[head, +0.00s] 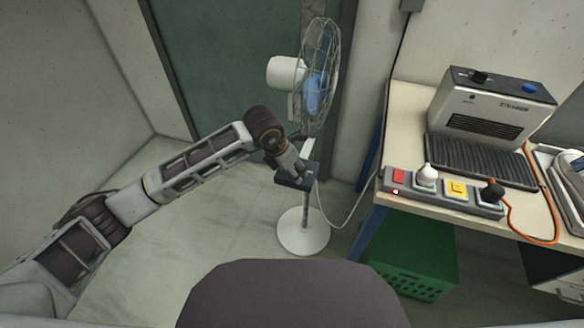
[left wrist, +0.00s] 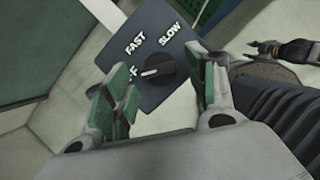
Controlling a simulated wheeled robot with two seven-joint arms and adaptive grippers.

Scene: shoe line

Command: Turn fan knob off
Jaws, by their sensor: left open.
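The fan (head: 310,80) stands on a white round base (head: 302,232) with a dark control box (head: 290,182) on its pole. In the left wrist view the box face (left wrist: 150,45) reads FAST and SLOW, and a third label ending in F is partly hidden by a finger. The black knob (left wrist: 166,72) has a white pointer line that points left, toward that third label. My left gripper (head: 297,171) is at the box. In the left wrist view my left gripper (left wrist: 162,85) is open, its green-padded fingers on either side of the knob. Contact cannot be told.
A workbench (head: 403,115) stands at the right with a heater-like machine (head: 490,110) and a switch strip (head: 440,192). A green crate (head: 425,265) is under it. A white cable (head: 350,212) hangs between fan and bench. The floor left of the fan is clear.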

